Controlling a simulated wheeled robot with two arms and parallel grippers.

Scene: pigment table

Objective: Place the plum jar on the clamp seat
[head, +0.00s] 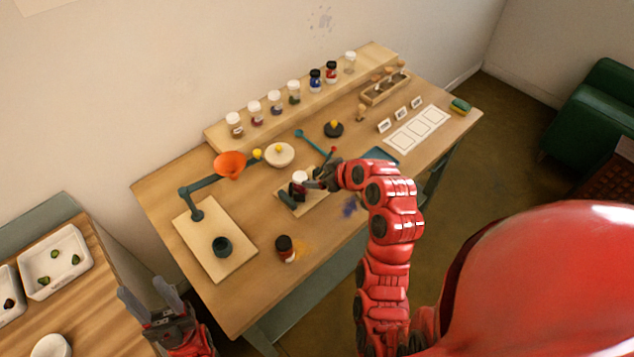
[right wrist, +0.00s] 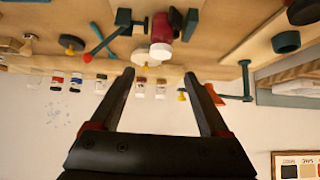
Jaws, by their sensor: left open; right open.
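The plum jar (head: 297,188), dark red with a white lid, stands upright on the clamp seat board (head: 316,205) in the head view. In the right wrist view the plum jar (right wrist: 162,28) shows upside down, between the two teal clamp jaws (right wrist: 190,24). I cannot tell whether the jaws touch it. My right gripper (head: 312,184) is close beside the jar in the head view. In the right wrist view its open fingers (right wrist: 162,78) are empty and the jar is beyond their tips. My left gripper (head: 147,298) is open and empty, off the table's left front edge.
A dark-lidded jar (head: 285,249) stands near the front edge by orange powder. Several jars line the rear shelf (head: 222,140). White cards (head: 416,128) lie right.

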